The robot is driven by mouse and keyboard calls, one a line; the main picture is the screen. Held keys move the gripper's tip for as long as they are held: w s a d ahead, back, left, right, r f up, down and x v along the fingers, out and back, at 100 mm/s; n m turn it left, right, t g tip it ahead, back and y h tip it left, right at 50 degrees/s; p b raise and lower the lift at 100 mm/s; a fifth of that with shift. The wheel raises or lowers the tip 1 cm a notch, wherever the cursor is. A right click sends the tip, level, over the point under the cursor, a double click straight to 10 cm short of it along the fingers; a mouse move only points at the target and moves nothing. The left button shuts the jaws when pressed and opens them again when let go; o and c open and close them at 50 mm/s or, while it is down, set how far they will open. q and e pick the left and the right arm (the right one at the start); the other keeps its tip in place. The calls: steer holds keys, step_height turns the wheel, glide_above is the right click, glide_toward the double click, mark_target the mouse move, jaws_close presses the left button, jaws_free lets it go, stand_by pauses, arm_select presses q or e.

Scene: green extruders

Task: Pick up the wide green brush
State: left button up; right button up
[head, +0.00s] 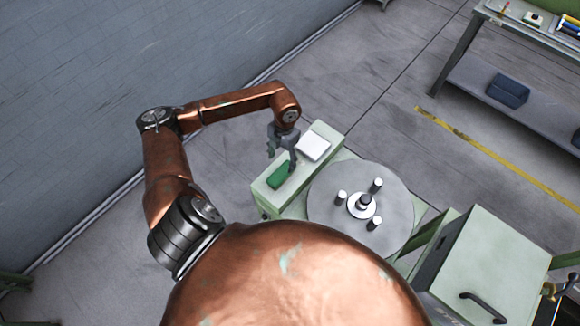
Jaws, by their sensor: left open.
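A green brush (278,176) lies on the pale green ledge (318,131) of the machine, near the ledge's left end. My left gripper (281,160) is open and points down just above and behind the brush. Its fingers look apart from the brush, but the exact gap is hard to tell. The bristles cannot be made out. My right gripper is not in view.
A white square pad (313,146) lies on the same ledge, right of the gripper. A round grey turntable (328,213) with several short posts is close in front. A green cabinet (495,262) stands at right. A workbench (530,40) is at upper right.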

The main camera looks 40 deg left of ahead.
mark_target(281, 172)
arm_select(q)
steer(key=shift+a+f, duration=0.15)
steer(key=shift+f, duration=0.25)
steer(key=shift+s+f, duration=0.15)
steer(key=shift+f, duration=0.2)
steer(key=f, duration=0.1)
steer(key=d+f+p, duration=0.1)
steer(key=shift+s+f, duration=0.3)
step_height(281, 172, down, 2)
steer(key=shift+s+f+p, duration=0.1)
steer(key=shift+f+p, duration=0.1)
steer(key=shift+p, duration=0.2)
steer(key=shift+f, duration=0.5)
steer(key=shift+s, duration=0.1)
steer(key=c, duration=1.2)
steer(key=shift+c, duration=0.6)
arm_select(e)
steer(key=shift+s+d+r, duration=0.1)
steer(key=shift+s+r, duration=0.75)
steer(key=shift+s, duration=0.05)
